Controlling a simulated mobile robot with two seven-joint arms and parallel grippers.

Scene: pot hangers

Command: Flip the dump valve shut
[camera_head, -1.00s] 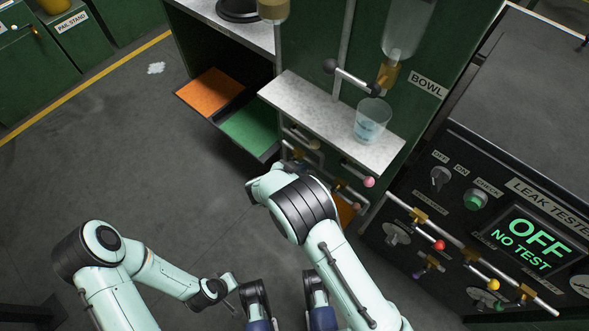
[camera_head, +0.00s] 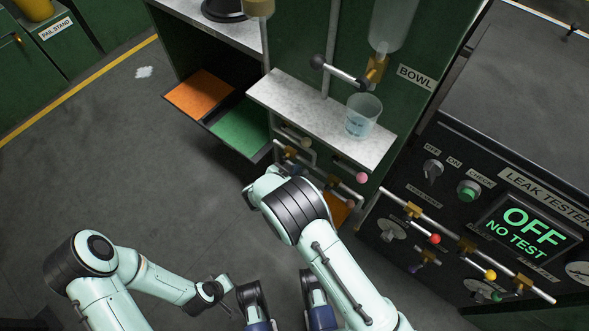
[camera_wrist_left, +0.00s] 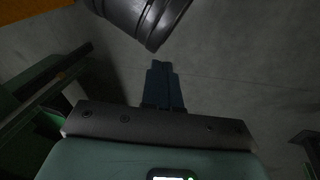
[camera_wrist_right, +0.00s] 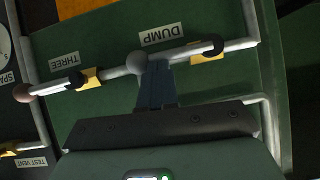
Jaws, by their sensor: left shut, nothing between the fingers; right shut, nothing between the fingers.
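In the right wrist view, the dump valve sits below a DUMP label (camera_wrist_right: 163,34). It has a brass body (camera_wrist_right: 206,52), a black pivot, and a rod lever lying along the pipe with a grey ball knob (camera_wrist_right: 137,62). My right gripper (camera_wrist_right: 154,68) is shut and empty, its fingertips right at the lever beside the knob; I cannot tell if they touch. In the head view my right arm hides most of this valve area. My left gripper (camera_wrist_left: 163,72) is shut and empty over the floor, away from the panel.
A neighbouring valve with a brown knob (camera_wrist_right: 22,92) sits by the THREE label (camera_wrist_right: 64,62). Above the valves, a shelf (camera_head: 285,108) holds a clear cup (camera_head: 363,116) of water under the bowl spout. The leak tester (camera_head: 520,233) reads OFF, NO TEST. The left floor is open.

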